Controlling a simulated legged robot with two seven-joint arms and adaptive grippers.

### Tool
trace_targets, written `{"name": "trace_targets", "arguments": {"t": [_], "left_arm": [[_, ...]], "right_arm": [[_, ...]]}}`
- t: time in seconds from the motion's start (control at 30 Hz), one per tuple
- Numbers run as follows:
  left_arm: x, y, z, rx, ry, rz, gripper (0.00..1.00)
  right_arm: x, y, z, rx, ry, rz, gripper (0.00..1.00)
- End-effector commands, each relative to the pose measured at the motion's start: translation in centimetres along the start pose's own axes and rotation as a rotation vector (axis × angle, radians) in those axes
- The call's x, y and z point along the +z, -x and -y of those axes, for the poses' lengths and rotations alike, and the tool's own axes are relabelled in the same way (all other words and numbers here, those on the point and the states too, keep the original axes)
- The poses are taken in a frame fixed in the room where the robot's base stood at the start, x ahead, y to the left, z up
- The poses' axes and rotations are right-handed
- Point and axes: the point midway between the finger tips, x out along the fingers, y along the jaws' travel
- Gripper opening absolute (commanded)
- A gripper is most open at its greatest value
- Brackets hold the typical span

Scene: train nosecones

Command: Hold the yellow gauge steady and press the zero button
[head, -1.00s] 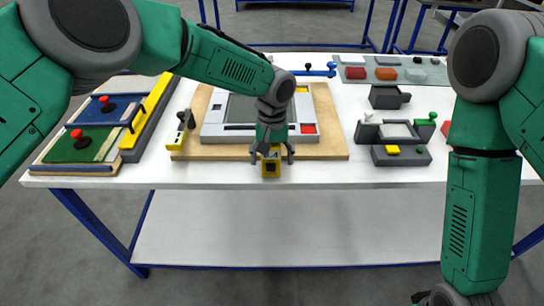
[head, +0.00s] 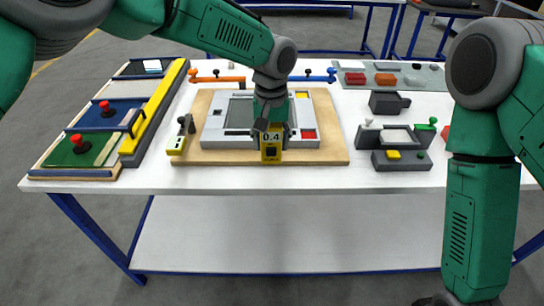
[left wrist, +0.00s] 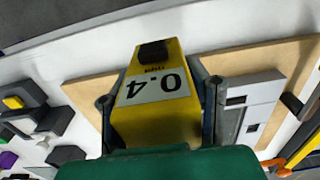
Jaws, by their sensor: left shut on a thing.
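The yellow gauge (head: 271,153) is in my left gripper (head: 272,138), in front of the grey frame on the wooden board. Its white display reads 0.4. In the left wrist view the gauge (left wrist: 155,117) sits between the two fingers of the left gripper (left wrist: 158,92), one at each side, with its display upside down. A dark raised button (left wrist: 153,53) is on the gauge's face beyond the display; its small label is hard to read.
The wooden board (head: 186,135) carries the grey frame (head: 213,127). Panels with red knobs (head: 78,145) stand farther left. A grey fixture with a yellow button (head: 393,155) stands right. The table's front strip is clear.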

Motion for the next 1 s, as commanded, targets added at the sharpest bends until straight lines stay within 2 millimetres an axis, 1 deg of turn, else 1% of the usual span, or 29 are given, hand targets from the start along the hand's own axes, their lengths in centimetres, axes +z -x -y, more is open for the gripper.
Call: {"name": "trace_targets", "arguments": {"t": [0.03,0.1,0.23,0.63,1.0], "left_arm": [[-0.1,0.9,0.1,-0.001,0.0,-0.002,0.07],[-0.1,1.8,0.1,0.0,0.001,-0.002,0.07],[0.0,2.3,0.1,0.0,0.0,0.001,0.07],[0.0,-0.5,0.1,-0.001,0.0,0.001,0.07],[0.0,-0.7,0.2,0.0,0.0,0.001,0.07]], "right_arm": [[0.0,-0.1,0.0,0.0,0.0,0.0,0.4],[0.0,-0.1,0.0,0.0,0.0,0.0,0.4],[0.0,-0.2,0.0,0.0,0.0,0.0,0.4],[0.0,-0.7,0.0,0.0,0.0,0.0,0.4],[0.0,-0.7,0.0,0.0,0.0,0.0,0.4]]}}
